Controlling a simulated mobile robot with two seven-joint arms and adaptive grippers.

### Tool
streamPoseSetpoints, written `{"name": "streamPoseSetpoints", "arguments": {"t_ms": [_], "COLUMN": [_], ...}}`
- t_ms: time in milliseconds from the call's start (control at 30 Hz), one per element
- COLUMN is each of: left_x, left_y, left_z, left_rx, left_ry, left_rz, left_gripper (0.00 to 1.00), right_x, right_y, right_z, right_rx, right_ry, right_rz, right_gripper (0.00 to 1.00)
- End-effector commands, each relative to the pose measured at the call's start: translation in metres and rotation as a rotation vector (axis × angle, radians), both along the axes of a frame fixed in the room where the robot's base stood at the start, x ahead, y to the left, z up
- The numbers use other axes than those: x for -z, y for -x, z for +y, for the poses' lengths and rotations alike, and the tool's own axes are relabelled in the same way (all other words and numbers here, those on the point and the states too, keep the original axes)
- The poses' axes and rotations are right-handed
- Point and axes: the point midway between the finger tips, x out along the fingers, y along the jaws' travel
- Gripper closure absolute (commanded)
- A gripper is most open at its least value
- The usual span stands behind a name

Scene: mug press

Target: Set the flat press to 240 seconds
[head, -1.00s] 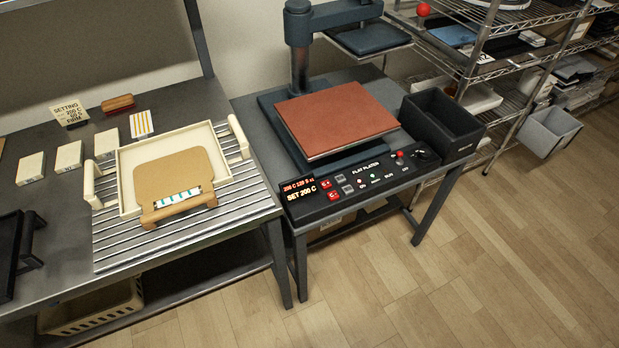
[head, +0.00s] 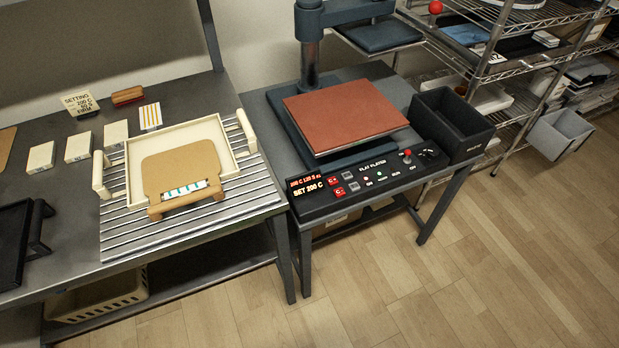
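The flat press has a reddish-brown platen (head: 345,115) on a dark base, on its own table at the centre right. Its black control panel (head: 372,177) runs along the front edge. The display (head: 306,186) at the panel's left end shows two lit lines; the lower reads "SET 200 C", and the upper small red line seems to read 200 C and about 120 s. Red buttons (head: 339,191) sit just right of the display. A red knob (head: 407,154) and a dark dial (head: 430,152) are at the right end. Neither of my grippers is in view.
A cream tray (head: 235,155) with a tan board (head: 178,172) lies on a slatted rack on the left bench. A setting card (head: 79,103) stands behind it. A black bin (head: 450,122) adjoins the press. Wire shelves stand at right; the wooden floor (head: 430,290) in front is clear.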

Motion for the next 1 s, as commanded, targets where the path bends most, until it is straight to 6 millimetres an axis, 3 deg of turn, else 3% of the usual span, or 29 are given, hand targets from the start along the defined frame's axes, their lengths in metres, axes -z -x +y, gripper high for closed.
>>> {"name": "streamPoseSetpoints", "arguments": {"t_ms": [33,100,1000], "left_x": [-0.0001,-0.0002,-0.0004], "left_y": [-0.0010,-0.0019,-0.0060], "left_z": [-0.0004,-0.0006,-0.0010], "left_rx": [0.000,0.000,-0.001], "left_ry": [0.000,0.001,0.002], "left_rz": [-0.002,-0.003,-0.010], "left_gripper": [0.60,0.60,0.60], "right_x": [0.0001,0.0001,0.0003], "right_y": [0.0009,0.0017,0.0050], "right_z": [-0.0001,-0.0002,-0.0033], "right_rx": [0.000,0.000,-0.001], "right_ry": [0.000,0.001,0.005], "right_rz": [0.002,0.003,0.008], "right_gripper": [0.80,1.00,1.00]}}
